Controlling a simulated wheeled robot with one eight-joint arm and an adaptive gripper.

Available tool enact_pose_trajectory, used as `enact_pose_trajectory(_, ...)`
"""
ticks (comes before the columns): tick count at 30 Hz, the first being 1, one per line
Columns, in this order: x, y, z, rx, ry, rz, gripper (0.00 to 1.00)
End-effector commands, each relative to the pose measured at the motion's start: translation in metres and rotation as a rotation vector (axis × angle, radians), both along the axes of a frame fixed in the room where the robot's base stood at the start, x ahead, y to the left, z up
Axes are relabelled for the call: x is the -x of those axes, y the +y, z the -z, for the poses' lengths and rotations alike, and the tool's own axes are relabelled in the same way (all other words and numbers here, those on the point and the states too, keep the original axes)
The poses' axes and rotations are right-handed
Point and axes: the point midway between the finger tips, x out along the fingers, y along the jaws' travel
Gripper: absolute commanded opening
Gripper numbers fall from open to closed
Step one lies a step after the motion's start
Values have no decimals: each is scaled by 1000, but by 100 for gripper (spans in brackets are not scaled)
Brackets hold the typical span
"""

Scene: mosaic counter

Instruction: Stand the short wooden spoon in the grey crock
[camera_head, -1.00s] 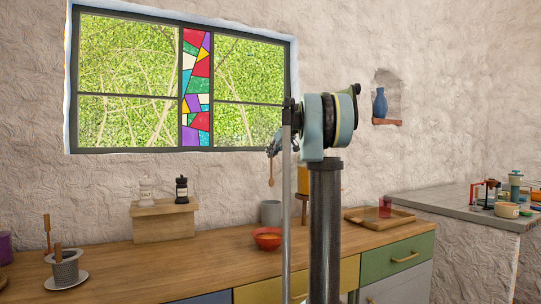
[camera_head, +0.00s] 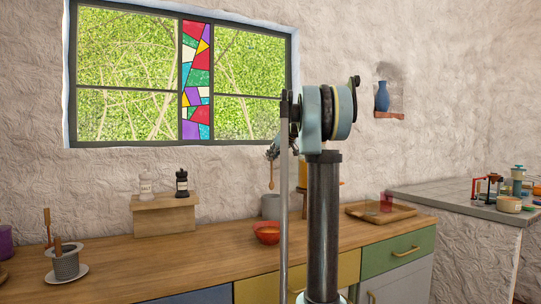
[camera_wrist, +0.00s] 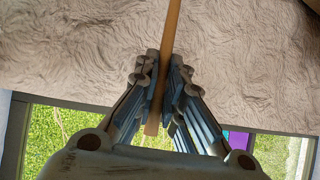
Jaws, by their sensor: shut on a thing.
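My gripper (camera_head: 272,153) is shut on a wooden spoon (camera_wrist: 173,28). In the head view the spoon (camera_head: 271,179) hangs down from the gripper, bowl end lowest. The grey crock (camera_head: 271,206) stands on the wooden counter behind the red bowl. The spoon's lower end appears just above the crock's rim; the depth between them is hard to tell. In the wrist view the spoon's handle passes between the two fingers, and the crock is not visible there.
The red bowl (camera_head: 267,232) sits in front of the crock. A yellow thing (camera_head: 304,174) is partly hidden behind my arm column. A wooden tray (camera_head: 400,213) with a red cup (camera_head: 386,202) is to the right. A wooden stand (camera_head: 163,218) with shakers is left, with clear counter between.

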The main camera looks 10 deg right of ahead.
Motion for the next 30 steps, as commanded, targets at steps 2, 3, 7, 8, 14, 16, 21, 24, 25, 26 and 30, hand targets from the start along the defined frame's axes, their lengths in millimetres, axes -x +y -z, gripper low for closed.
enact_pose_trajectory(2, 0, 0, 5, 0, 0, 0, 0)
enact_pose_trajectory(3, 0, 0, 8, 0, 0, 0, 0)
enact_pose_trajectory(7, 0, 0, 16, 0, 0, 0, 0)
enact_pose_trajectory(8, 0, 0, 18, 0, 0, 0, 0)
enact_pose_trajectory(14, 0, 0, 31, 0, 0, 0, 0)
enact_pose_trajectory(16, 0, 0, 35, 0, 0, 0, 0)
enact_pose_trajectory(21, 0, 0, 46, 0, 0, 0, 0)
enact_pose_trajectory(24, 0, 0, 53, 0, 0, 0, 0)
enact_pose_trajectory(25, 0, 1, 55, 0, 0, 0, 0)
enact_pose_trajectory(26, 0, 1, 57, 0, 0, 0, 0)
enact_pose_trajectory(30, 0, 1, 65, 0, 0, -1, 0)
